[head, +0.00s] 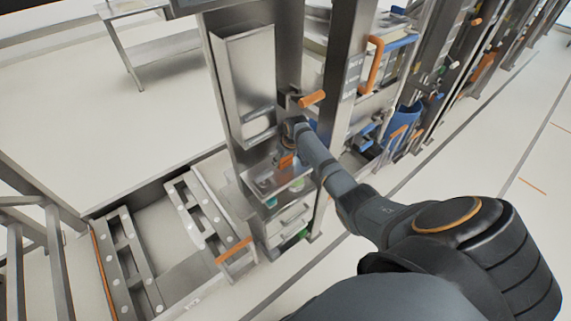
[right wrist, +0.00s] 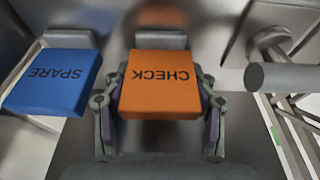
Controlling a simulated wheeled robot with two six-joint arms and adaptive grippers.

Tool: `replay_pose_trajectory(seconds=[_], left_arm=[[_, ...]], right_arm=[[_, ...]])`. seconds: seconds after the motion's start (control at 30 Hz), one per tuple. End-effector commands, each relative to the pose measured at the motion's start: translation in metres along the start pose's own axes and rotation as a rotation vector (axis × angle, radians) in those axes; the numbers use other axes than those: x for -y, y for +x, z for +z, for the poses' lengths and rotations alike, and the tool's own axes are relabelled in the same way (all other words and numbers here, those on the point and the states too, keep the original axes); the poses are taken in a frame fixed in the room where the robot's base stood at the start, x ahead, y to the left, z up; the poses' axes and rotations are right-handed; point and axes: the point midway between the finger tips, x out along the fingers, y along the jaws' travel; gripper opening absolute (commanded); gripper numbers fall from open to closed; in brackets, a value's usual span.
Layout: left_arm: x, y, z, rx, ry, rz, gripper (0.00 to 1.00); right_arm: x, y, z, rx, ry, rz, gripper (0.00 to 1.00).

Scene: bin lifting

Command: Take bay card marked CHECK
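The orange card marked CHECK (right wrist: 162,85) sits in front of a grey holder, its lettering upside down in the right wrist view. In the head view a small orange patch (head: 287,161) by the gripper looks like this card. My right gripper (right wrist: 160,72) has one finger on each side of the card, with what look like narrow gaps along the card's sides. It looks open around the card, though contact at the tips is hard to judge. In the head view my right gripper (head: 290,138) is largely hidden at the rack. My left gripper is not in view.
A blue card marked SPARE (right wrist: 55,82) hangs just left of the CHECK card. A grey cylindrical handle (right wrist: 285,75) stands close on the right. In the head view an orange handle (head: 312,98) and a steel post (head: 345,60) are near my arm. Floor is clear at right.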

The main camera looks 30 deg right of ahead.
Motion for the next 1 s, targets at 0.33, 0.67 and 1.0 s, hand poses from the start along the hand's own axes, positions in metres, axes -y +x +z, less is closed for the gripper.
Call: replay_pose_trajectory(seconds=[0.33,0.67,1.0], left_arm=[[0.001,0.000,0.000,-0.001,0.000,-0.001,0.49],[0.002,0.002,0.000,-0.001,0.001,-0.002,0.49],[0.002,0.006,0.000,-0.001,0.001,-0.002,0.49]], right_arm=[[0.000,0.000,0.000,0.001,0.000,0.000,0.25],[-0.002,-0.021,0.022,0.003,-0.001,0.004,0.25],[-0.002,-0.050,0.118,0.007,-0.008,0.005,0.25]])
